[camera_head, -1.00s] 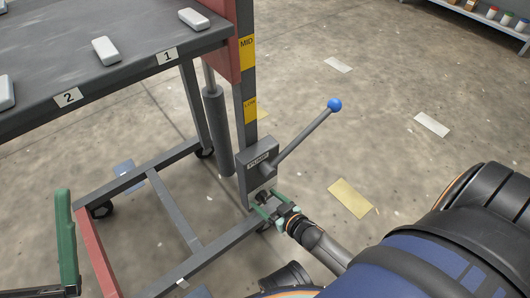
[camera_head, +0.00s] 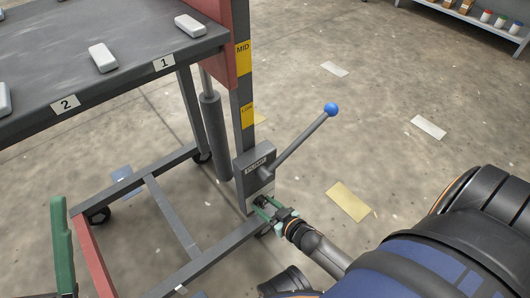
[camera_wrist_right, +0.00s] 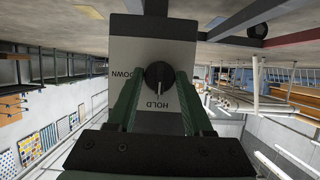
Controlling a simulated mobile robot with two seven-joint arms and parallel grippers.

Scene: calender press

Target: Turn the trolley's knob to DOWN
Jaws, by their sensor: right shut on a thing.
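The trolley's dark round knob (camera_wrist_right: 159,75) sits on a pale plate (camera_wrist_right: 142,52) marked DOWN at the left and HOLD below, with the lettering upside down in the right wrist view. A pale mark on the knob appears to face HOLD. My right gripper (camera_wrist_right: 156,80) has its green fingers on both sides of the knob and is shut on it. In the head view my right gripper (camera_head: 263,203) reaches the low end of the trolley's grey pump box (camera_head: 251,173), and the knob is mostly hidden there.
A pump lever (camera_head: 300,142) with a blue ball end slants up and right from the box, above my right gripper. The trolley's grey top (camera_head: 130,75) carries several pale blocks. A green upright part (camera_head: 62,240) stands at the lower left. Open floor lies to the right.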

